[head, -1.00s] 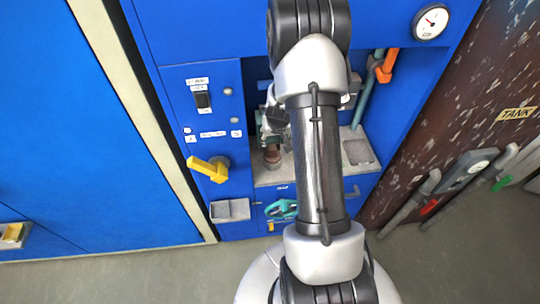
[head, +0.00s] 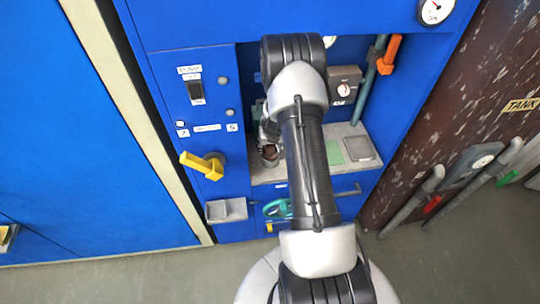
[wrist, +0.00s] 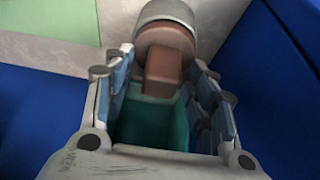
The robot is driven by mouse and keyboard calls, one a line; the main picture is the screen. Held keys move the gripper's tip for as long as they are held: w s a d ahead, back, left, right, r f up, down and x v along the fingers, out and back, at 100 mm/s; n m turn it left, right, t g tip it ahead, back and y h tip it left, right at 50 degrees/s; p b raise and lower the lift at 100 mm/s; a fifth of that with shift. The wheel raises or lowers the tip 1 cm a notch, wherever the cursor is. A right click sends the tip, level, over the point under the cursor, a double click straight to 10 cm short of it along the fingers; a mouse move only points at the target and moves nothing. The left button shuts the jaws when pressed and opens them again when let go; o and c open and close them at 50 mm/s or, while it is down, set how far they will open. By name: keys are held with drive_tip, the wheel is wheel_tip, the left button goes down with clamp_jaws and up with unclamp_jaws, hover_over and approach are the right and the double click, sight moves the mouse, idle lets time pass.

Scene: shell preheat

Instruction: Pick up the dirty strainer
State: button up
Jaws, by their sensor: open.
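What looks like the dirty strainer is a brown-red cylinder (wrist: 165,36) with a grey band and a blocky brown tab, at top centre in the wrist view. In the head view its brown part (head: 270,152) shows small at the left of the grey shelf, partly hidden by my gripper. My gripper (wrist: 157,82) is open, with one finger on each side of the brown tab. I cannot tell whether either finger touches it. A teal-green surface (wrist: 150,125) shows lower between the fingers; I cannot tell what it belongs to.
The grey shelf (head: 268,174) sits in a blue cabinet recess, with a green pad (head: 333,153) and grey plate (head: 361,148) to the right. A yellow handle (head: 203,165) is left of it. A teal pipe with an orange handle (head: 389,54) stands at the recess's right.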

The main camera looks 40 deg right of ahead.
clamp_jaws()
idle(0.7)
